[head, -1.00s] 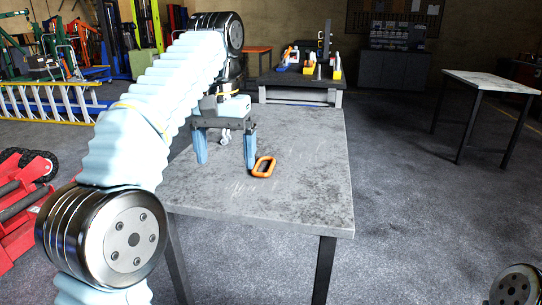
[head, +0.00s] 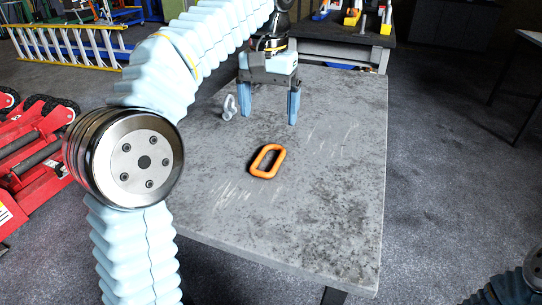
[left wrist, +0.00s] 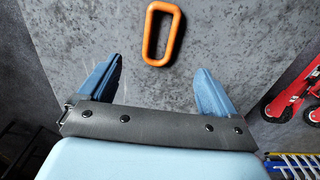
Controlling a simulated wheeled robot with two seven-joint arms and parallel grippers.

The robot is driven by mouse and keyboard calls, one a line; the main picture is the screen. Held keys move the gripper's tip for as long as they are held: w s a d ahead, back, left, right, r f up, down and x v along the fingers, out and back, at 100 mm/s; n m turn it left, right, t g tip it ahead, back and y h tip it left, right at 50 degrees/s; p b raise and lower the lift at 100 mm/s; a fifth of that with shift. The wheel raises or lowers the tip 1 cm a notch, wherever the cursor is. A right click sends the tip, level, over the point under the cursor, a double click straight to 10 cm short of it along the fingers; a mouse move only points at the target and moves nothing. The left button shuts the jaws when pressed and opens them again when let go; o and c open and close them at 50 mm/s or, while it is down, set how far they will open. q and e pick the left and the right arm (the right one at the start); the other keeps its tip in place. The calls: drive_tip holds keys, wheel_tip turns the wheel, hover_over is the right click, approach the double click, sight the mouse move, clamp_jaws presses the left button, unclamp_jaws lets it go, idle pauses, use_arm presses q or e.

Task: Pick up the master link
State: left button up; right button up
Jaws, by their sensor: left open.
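The master link (head: 257,161) is an orange oblong ring lying flat on the grey worktable (head: 330,200). In the left wrist view the link (left wrist: 147,36) lies beyond the fingertips, roughly centred between them. My left gripper (head: 268,118) is open with blue fingers pointing down and nothing between them. In the head view it is over the far part of the table, behind the link and apart from it. My right gripper is not in view.
A small grey shackle-like fitting (head: 229,108) is on the table just left of my left gripper. A red trolley jack (head: 35,150) is on the floor at left. A dark bench (head: 345,45) with tools stands behind. The table's front and right are clear.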

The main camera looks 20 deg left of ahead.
use_arm(q)
hover_over(269, 163)
drive_tip(key=f, duration=0.5)
drive_tip(key=shift+w+a+f, duration=0.1)
drive_tip(key=shift+w, duration=0.1)
drive_tip(key=f, duration=0.5)
drive_tip(key=shift+s+f, duration=0.15)
drive_tip(key=shift+s, duration=0.05)
drive_tip(key=shift+c, duration=0.3)
drive_tip(key=c, duration=1.2)
drive_tip(key=shift+r, duration=0.6)
drive_tip(key=s+a+r, duration=0.2)
drive_tip(key=a+r, duration=0.2)
drive_tip(key=s+a+r, duration=0.2)
drive_tip(key=a+r, duration=0.2)
drive_tip(key=s+a+r, duration=0.3)
drive_tip(key=a+r, duration=0.1)
